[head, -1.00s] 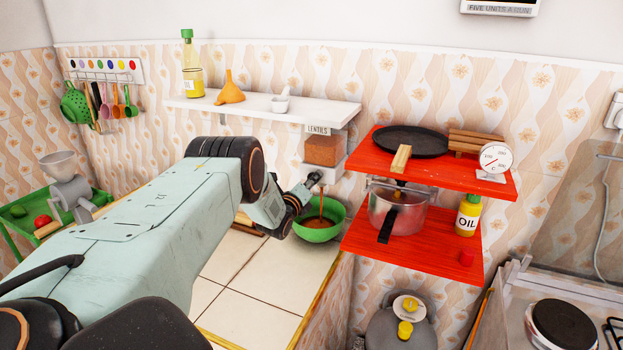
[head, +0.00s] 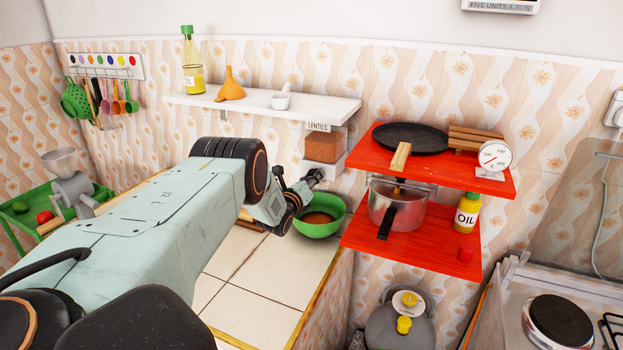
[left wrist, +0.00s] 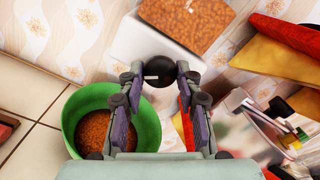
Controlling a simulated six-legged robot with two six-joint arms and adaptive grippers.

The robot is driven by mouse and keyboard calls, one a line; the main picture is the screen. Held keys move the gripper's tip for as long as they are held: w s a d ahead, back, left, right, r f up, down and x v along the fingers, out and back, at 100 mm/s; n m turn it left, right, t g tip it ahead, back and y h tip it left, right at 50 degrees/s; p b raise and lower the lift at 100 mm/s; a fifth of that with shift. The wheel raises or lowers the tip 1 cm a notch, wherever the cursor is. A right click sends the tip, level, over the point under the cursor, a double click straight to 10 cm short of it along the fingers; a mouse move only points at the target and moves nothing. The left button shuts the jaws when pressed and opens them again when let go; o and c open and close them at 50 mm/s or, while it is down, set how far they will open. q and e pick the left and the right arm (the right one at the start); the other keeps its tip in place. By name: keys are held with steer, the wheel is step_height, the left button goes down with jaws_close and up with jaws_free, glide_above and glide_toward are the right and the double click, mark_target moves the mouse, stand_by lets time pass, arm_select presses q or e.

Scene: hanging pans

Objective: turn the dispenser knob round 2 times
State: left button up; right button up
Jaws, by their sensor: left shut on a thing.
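The lentils dispenser (head: 324,148) hangs under the white shelf, with brown lentils in its window and a white lower body. It also shows in the left wrist view (left wrist: 128,45). My left gripper (head: 314,177) is at the dispenser's lower front. In the left wrist view its two fingers close on the round black dispenser knob (left wrist: 160,74), which has a small pale mark. My right gripper is not in view.
A red two-tier shelf (head: 462,187) stands close on the right, with a pot (head: 398,212), a black pan (head: 412,140) and an oil bottle (head: 467,212). The white shelf (head: 250,105) above holds a funnel, a bottle and a mortar. Tiled counter (head: 265,275) is clear in front.

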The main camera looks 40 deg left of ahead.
arm_select(q)
steer(key=shift+d+f, duration=0.1)
steer(key=shift+f, duration=0.1)
steer(key=o, duration=1.2)
steer(key=shift+r, duration=0.1)
steer(key=shift+c, duration=0.2)
steer(key=v, duration=1.2)
